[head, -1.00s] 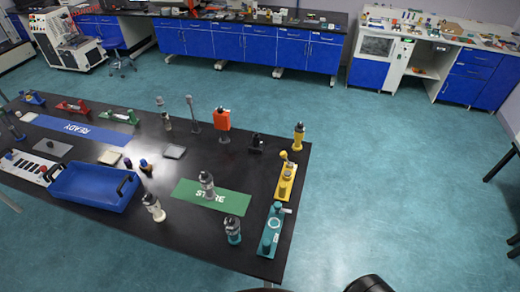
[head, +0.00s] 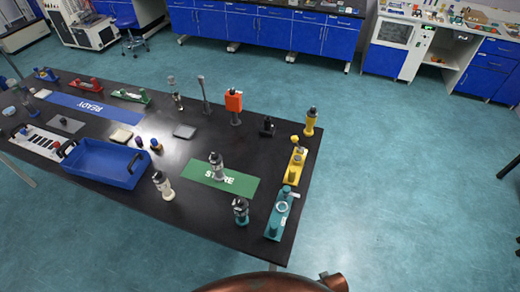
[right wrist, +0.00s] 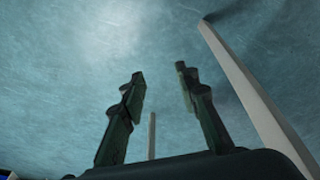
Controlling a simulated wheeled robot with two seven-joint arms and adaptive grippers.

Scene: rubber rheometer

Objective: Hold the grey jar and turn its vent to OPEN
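A grey jar with a dark top (head: 217,167) stands upright on the green STORE mat (head: 244,186) near the right end of the black table. A second greyish jar (head: 176,94) stands at the table's far side. The vent and its marking are too small to read. My right gripper (right wrist: 160,75) is open in the right wrist view, with only floor between its two fingers and no jar near it. It does not show in the head view. My left gripper is not in view.
A cream jar (head: 162,186), a teal jar (head: 240,212) and a yellow jar (head: 310,122) stand around the mat. Teal (head: 282,213) and yellow (head: 295,166) fixtures line the right edge. A blue tray (head: 104,175) lies left. The floor right of the table is clear.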

